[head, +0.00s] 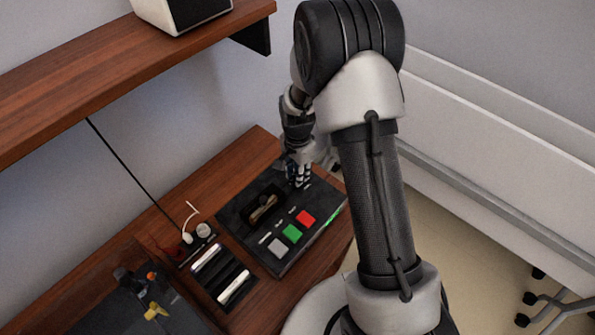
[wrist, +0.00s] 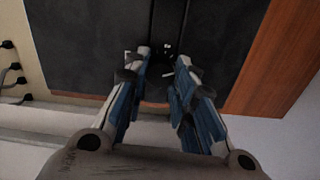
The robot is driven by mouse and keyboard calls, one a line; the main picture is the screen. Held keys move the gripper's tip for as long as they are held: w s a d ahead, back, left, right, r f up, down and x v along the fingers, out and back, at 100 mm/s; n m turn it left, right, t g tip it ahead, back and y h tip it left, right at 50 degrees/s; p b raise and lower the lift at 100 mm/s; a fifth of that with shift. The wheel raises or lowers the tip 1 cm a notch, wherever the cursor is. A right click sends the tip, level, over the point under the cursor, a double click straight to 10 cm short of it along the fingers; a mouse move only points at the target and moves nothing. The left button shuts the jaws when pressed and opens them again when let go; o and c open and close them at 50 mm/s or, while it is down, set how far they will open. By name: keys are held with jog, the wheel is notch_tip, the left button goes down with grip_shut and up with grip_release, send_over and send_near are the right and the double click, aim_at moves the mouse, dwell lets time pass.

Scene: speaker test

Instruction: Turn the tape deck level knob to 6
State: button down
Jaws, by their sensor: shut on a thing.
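The tape deck (head: 236,222) is a dark panel on the wooden desk, with red (head: 306,218), green (head: 292,233) and grey (head: 279,248) buttons. My gripper (head: 299,178) is at its far right part, pointing down. In the wrist view my gripper (wrist: 163,62) has its blue-padded fingers on either side of a dark round knob (wrist: 157,91), apparently the level knob, and is shut on it. White marks show on the panel near the fingertips. I cannot read the numbers or the knob's pointer. My fingers hide part of the knob.
A wooden shelf (head: 110,75) with a white speaker (head: 185,12) hangs above the desk at left. A power strip with a plug (head: 188,239), two white-topped switches and a dark panel with a yellow piece (head: 156,311) lie left of the deck. A white rail stands at right.

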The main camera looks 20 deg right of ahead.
jog(key=m, duration=0.5)
jog(key=shift+m, duration=2.5)
jog(key=c, duration=1.3)
grip_release()
jog(key=shift+c, duration=0.2)
notch_tip(320, 180, up, 12)
